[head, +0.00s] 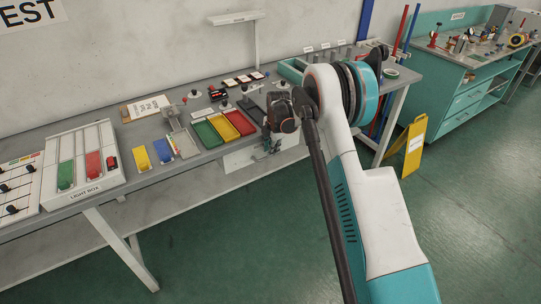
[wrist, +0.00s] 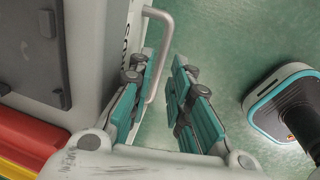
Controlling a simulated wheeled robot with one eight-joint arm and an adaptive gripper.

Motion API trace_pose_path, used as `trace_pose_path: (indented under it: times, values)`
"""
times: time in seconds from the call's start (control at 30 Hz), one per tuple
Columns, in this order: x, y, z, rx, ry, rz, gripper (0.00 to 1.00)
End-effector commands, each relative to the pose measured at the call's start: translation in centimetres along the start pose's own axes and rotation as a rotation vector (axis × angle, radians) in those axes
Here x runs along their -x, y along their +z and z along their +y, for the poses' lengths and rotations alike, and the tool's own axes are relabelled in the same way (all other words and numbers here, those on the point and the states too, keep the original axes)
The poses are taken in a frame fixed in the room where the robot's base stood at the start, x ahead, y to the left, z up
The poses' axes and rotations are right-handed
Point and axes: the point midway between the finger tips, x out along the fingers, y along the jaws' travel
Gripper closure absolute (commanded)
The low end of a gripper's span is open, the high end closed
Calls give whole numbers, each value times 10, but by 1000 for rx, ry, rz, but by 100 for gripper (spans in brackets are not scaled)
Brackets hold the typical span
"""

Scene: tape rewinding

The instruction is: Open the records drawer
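The records drawer (head: 240,158) is a pale front under the workbench edge in the head view. In the wrist view its front (wrist: 128,25) carries dark lettering, only partly readable. A pale bar handle (wrist: 168,50) stands out from that front. My gripper (head: 271,147) is in front of the drawer, below the bench edge. In the wrist view my gripper (wrist: 160,82) is open, with teal-padded fingers on both sides of the handle's lower stretch. The handle runs between the fingertips, closer to the left finger. I cannot tell whether either finger touches it. The drawer looks shut.
The workbench (head: 178,186) holds yellow, red and green trays (head: 222,127), a light box (head: 80,160) and small tools. A yellow floor sign (head: 412,150) and a teal cabinet (head: 460,105) stand at right. The green floor before the bench is clear.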

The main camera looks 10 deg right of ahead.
Motion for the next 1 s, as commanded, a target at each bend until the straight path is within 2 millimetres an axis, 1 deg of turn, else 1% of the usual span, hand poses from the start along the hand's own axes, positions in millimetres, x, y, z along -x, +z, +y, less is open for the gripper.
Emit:
trace_pose_path:
  times: [0.03, 0.2, 0.33, 0.57, 0.63, 0.67, 1.0]
  values:
    - [-9, 0, 0, 0, 0, 0, 82]
    - [-23, 0, 0, 0, 0, 0, 82]
    - [-26, 0, 0, 0, 0, 0, 82]
    - [-26, 0, 0, 0, 0, 0, 82]
    - [-26, 0, 0, 0, 0, 0, 95]
    - [-26, 0, 0, 0, 0, 0, 100]
    - [-26, 0, -1, 0, 0, 0, 100]
